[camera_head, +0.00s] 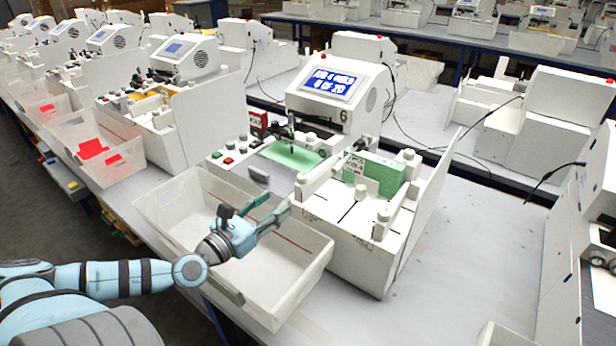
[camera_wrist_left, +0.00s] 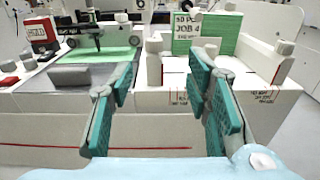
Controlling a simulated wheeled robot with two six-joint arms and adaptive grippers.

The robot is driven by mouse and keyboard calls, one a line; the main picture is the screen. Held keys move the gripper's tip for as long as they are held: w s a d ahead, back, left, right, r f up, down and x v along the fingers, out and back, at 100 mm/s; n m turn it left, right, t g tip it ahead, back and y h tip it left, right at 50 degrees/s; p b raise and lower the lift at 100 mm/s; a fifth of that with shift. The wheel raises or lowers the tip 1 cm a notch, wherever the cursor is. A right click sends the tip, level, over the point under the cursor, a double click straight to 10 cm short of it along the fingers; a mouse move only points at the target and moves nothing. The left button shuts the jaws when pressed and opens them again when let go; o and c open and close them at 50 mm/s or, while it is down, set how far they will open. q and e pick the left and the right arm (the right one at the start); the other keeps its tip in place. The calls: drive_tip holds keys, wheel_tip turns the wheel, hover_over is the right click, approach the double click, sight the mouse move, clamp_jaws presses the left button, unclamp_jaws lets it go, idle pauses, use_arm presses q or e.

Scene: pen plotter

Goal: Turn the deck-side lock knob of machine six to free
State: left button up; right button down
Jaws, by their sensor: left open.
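Machine six (camera_head: 333,108) is the white plotter in the middle, with a "6" beside its lit blue screen. Its green plotting sheet (camera_head: 292,155) lies on the deck, left of a feeder holding a green stack (camera_head: 374,174). A pale upright post (camera_wrist_left: 154,62), possibly the deck-side knob, stands between deck and feeder in the left wrist view; its lock setting cannot be read. My left gripper (camera_head: 279,205) is open and empty over the white bin in front of the machine. In the left wrist view, my gripper (camera_wrist_left: 163,80) has its teal fingers either side of the post, apart from it.
The white bin (camera_head: 163,213) is at the table's front edge below my left gripper. Similar machines stand at left and right. A tall white side panel (camera_head: 425,225) closes off the feeder's right. The table (camera_head: 455,250) right of it is mostly clear.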

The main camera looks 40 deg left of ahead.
sight(299, 179)
wheel_tip(299, 179, down, 4)
drive_tip(key=s+b, duration=0.2)
drive_tip(key=b, duration=0.1)
use_arm(q)
drive_tip(key=w+p, duration=0.2)
drive_tip(key=w, duration=0.1)
drive_tip(key=w+p, duration=0.3)
drive_tip(key=w, duration=0.1)
drive_tip(key=w+a+p, duration=0.1)
drive_tip(key=w+p, duration=0.1)
drive_tip(key=w, duration=0.1)
drive_tip(key=shift+w+r+p, duration=0.3)
drive_tip(key=shift+w, duration=0.1)
drive_tip(key=shift+w+d+f, duration=0.1)
drive_tip(key=shift+w, duration=0.15)
use_arm(e)
wheel_tip(299, 179, up, 8)
drive_tip(key=shift+w+d, duration=0.2)
drive_tip(key=shift+w, duration=0.1)
use_arm(q)
drive_tip(key=shift+s+f, duration=0.1)
